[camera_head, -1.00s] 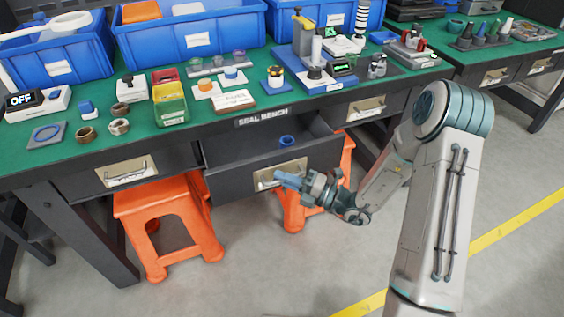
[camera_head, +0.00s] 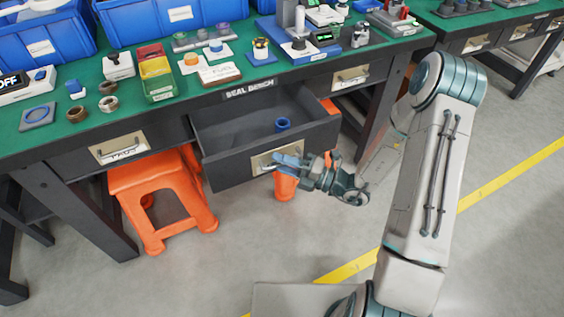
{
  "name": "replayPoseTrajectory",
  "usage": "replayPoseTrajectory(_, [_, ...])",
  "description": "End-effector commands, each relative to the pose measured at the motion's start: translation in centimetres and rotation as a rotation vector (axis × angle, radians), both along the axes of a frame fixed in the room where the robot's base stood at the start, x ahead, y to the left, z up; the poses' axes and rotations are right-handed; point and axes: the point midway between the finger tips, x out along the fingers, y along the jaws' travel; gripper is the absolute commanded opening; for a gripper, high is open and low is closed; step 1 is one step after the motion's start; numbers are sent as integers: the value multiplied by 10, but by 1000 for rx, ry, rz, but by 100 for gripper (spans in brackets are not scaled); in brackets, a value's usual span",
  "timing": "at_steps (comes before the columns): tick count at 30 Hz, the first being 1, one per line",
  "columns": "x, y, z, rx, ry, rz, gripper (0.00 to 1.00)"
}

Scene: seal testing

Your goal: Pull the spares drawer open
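The middle drawer (camera_head: 230,170) under the "SEAL BENCH" sign stands well out from the bench, its inside showing. Its label is too hidden and small to read, so I cannot tell from it that this is the spares drawer. A blue ring-shaped part (camera_head: 282,124) lies inside it towards the right. The drawer's handle (camera_head: 268,161) is on a pale plate on its front, partly covered by my fingers. My gripper (camera_head: 287,162) reaches in from the right with its blue-grey fingers at the handle and appears closed on it.
The green bench top (camera_head: 185,110) holds blue bins (camera_head: 180,20), a yellow-red bin (camera_head: 156,72) and small parts. A closed drawer (camera_head: 120,148) is at left, another (camera_head: 350,77) at right. An orange stool (camera_head: 160,195) stands below left. The floor in front is clear.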

Motion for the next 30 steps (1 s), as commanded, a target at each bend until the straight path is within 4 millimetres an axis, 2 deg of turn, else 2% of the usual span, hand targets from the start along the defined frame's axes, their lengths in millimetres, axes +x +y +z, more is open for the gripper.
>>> replayPoseTrajectory(8, [1, -2, 0, -1, 0, -3, 32])
replayPoseTrajectory(11, [-1, -8, -1, -1, 0, -6, 32])
replayPoseTrajectory(14, [-5, -22, -2, -1, 1, -7, 32])
replayPoseTrajectory(24, [-28, -94, -12, 0, 1, -4, 32])
replayPoseTrajectory(30, [-36, -122, -16, 0, 0, -2, 32])
